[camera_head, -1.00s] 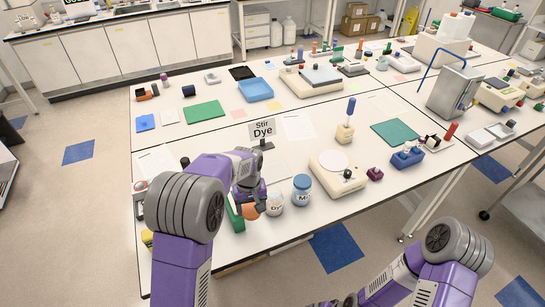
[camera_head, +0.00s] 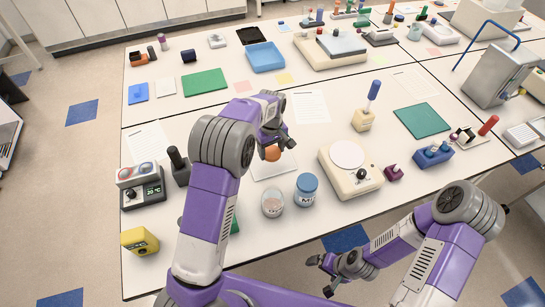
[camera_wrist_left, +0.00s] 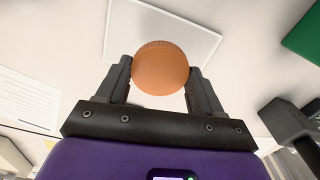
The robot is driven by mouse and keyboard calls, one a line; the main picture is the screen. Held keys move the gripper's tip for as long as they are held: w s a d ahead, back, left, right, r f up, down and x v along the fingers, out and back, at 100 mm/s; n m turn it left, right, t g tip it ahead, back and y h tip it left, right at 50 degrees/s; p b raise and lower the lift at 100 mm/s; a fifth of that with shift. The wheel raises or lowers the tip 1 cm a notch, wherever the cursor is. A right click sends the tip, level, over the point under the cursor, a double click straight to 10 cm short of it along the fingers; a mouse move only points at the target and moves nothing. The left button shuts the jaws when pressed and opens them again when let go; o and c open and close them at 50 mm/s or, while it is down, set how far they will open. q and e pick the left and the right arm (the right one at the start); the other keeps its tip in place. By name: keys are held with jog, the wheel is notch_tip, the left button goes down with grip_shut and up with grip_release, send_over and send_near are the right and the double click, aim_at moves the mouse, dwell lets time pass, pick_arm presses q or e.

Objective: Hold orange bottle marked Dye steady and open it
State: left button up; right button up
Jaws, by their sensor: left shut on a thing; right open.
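My left gripper (camera_head: 271,156) is shut on a round orange thing (camera_head: 272,153), over a pale square pad on the table. In the left wrist view the orange thing (camera_wrist_left: 160,67) shows a flat round face with a ridged edge, like a lid; whether a bottle is below it cannot be told. A pale jar (camera_head: 272,203) with partly readable "Dy" lettering stands upright, apart from the gripper, and shows no orange lid. My right gripper (camera_head: 318,275) is open and empty beyond the table's front edge.
A blue-lidded jar (camera_head: 306,188) stands close right of the pale jar. A cream stirrer-like device (camera_head: 350,168) is further right. A black-and-grey device (camera_head: 142,187) and yellow block (camera_head: 139,241) are at left. The pale pad (camera_head: 270,173) lies under the left gripper.

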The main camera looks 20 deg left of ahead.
aim_at(272, 163)
pick_arm(q)
jog(key=shift+f, duration=2.6)
jog(key=shift+f+b, duration=0.2)
jog(key=shift+b, duration=0.1)
jog(key=o, duration=1.2)
jog(key=shift+c, duration=0.2)
jog(key=shift+r, duration=0.1)
notch_tip(272, 163, up, 12)
jog(key=shift+r+p, duration=0.15)
jog(key=shift+p, duration=0.55)
